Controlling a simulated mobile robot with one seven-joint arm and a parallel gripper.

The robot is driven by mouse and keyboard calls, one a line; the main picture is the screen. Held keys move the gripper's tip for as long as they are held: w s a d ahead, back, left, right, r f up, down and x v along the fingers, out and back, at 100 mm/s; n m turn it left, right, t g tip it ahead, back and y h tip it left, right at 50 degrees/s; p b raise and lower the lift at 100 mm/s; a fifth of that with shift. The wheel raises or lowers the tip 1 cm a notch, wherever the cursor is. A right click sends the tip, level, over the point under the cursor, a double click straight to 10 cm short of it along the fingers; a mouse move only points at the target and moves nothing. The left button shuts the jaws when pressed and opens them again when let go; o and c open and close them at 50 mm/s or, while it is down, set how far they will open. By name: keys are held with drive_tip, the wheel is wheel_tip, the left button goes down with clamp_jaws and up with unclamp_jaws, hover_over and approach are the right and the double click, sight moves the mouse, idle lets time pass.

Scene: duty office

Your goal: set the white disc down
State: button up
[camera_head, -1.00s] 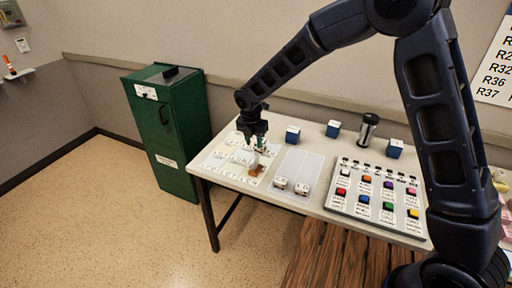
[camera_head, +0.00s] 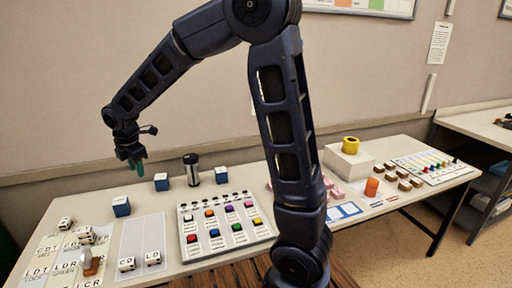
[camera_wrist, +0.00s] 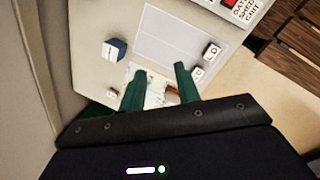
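My gripper (camera_head: 136,164) is raised above the back left part of the table in the head view. In the wrist view its two green fingers (camera_wrist: 160,84) stand apart with a gap between them, and I see nothing held there. I cannot make out a white disc for certain in either view. In the wrist view a brown piece (camera_wrist: 172,94) shows beyond the fingers, partly hidden by one finger.
A pale mat (camera_head: 142,238) carries two lettered cubes (camera_head: 127,264). Blue boxes (camera_head: 121,207) and a dark canister (camera_head: 192,170) stand along the back. A board of coloured buttons (camera_head: 224,224) fills the middle. A white block (camera_head: 348,163) with a yellow ring stands to the right.

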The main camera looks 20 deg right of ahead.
drive_tip(key=s+d+r+m, duration=0.1)
drive_tip(key=d+r+m, duration=0.25)
drive_tip(key=d, duration=0.45)
drive_tip(key=s+d+r+m+t, duration=0.1)
drive_tip(key=s+d+r+m, duration=0.15)
drive_tip(key=d+m, duration=0.45)
drive_tip(key=d+r+m, duration=0.2)
drive_tip(key=d+r, duration=0.1)
drive_tip(key=d, duration=0.7)
drive_tip(key=s+d+m+t, duration=0.1)
drive_tip(key=s+d+m, duration=1.1)
drive_tip(key=s+d, duration=0.2)
drive_tip(key=shift+s+d+m, duration=0.3)
drive_tip(key=shift+d+m, duration=0.05)
drive_tip(key=shift+d, duration=0.4)
drive_tip(key=shift+r, duration=0.1)
